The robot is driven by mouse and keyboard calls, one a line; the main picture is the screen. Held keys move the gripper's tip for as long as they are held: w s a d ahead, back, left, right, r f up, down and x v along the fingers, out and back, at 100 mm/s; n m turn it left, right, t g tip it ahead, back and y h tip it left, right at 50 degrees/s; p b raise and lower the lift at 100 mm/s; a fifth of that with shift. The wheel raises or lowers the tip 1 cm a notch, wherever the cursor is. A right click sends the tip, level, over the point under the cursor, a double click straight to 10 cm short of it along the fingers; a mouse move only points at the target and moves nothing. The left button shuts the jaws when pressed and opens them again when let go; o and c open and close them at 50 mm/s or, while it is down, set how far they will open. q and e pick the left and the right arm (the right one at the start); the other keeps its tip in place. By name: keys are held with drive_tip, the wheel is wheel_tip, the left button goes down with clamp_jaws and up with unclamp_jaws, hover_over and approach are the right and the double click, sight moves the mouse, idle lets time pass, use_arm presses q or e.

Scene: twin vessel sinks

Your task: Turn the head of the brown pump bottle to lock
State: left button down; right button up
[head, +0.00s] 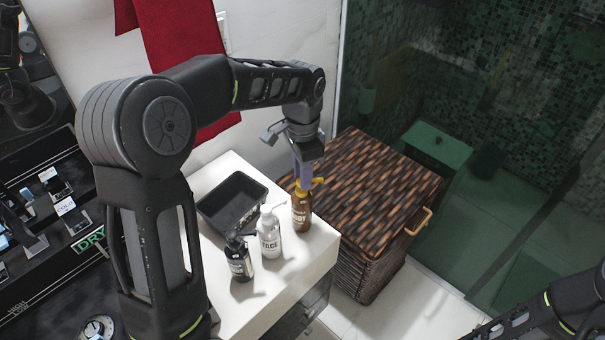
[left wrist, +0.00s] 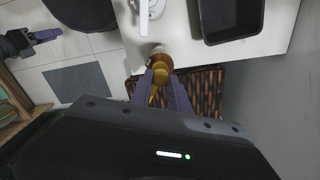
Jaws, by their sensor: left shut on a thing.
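The brown pump bottle (head: 301,212) stands upright at the right edge of the white counter in the head view. Its yellow pump head (head: 317,181) points to the right there. My left gripper (head: 303,180) comes down from above and is shut on the yellow head. In the left wrist view the purple fingers of my left gripper (left wrist: 161,88) sit on either side of the yellow head (left wrist: 159,75). The brown body (left wrist: 160,58) shows just beyond it. My right arm shows at the lower right of the head view; its gripper shows at the left of the wrist view (left wrist: 47,36), its jaw state unclear.
A white bottle (head: 269,235) and a black bottle (head: 239,260) stand beside the brown one. A black tray (head: 232,202) lies behind them on the counter (head: 290,275). A wicker hamper (head: 372,190) stands to the right. A glass shower wall is beyond.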

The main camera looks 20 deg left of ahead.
use_arm(q)
drive_tip(key=c, duration=1.2)
unclamp_jaws()
drive_tip(key=shift+r, duration=0.1)
wheel_tip(320, 180, up, 8)
drive_tip(key=shift+f+b, duration=0.2)
drive_tip(key=shift+b, duration=0.2)
